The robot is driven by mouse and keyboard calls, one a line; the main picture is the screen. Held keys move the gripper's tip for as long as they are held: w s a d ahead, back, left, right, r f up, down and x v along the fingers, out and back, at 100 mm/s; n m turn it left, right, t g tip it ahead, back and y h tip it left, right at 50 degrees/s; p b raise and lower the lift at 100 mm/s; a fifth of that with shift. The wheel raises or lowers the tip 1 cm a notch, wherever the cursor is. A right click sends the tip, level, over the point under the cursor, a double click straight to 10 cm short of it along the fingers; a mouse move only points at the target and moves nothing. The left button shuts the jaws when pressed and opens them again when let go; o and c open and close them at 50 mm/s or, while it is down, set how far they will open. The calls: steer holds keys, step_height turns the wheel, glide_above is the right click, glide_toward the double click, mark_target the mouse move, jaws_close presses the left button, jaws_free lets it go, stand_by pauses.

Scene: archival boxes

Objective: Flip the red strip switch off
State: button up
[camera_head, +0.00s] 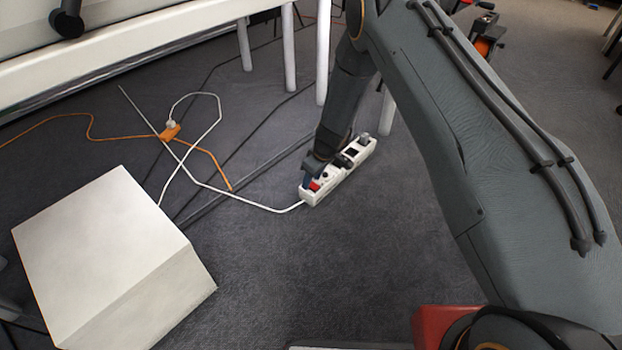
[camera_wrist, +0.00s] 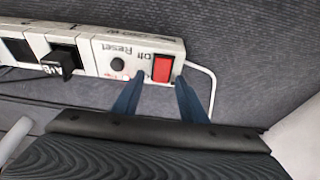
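A white power strip (camera_head: 346,179) lies on the carpet. Its red switch (camera_head: 315,186) is at the near left end. In the wrist view, the strip (camera_wrist: 96,55) runs across the top and the red switch (camera_wrist: 162,69) sits at its right end. My gripper (camera_wrist: 159,79) is open, with its two blue fingers apart and their tips around the lower part of the switch. Nothing is held between them. I cannot tell whether a fingertip touches the strip, or which way the rocker is tilted. In the head view, my gripper (camera_head: 308,177) is just above the switch end and partly hidden by my arm.
A round black reset button (camera_wrist: 118,64) is beside the switch. A black plug (camera_wrist: 63,61) sits in the strip. A white cable (camera_head: 245,200) and orange cord (camera_head: 210,154) cross the floor. A white box (camera_head: 100,250) stands left. Table legs (camera_head: 322,60) stand behind. The carpet in front is clear.

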mark_target(317, 187)
steer(key=p+v, duration=0.3)
steer(key=v, duration=0.4)
steer(key=shift+r, duration=0.3)
steer(key=shift+r, duration=0.1)
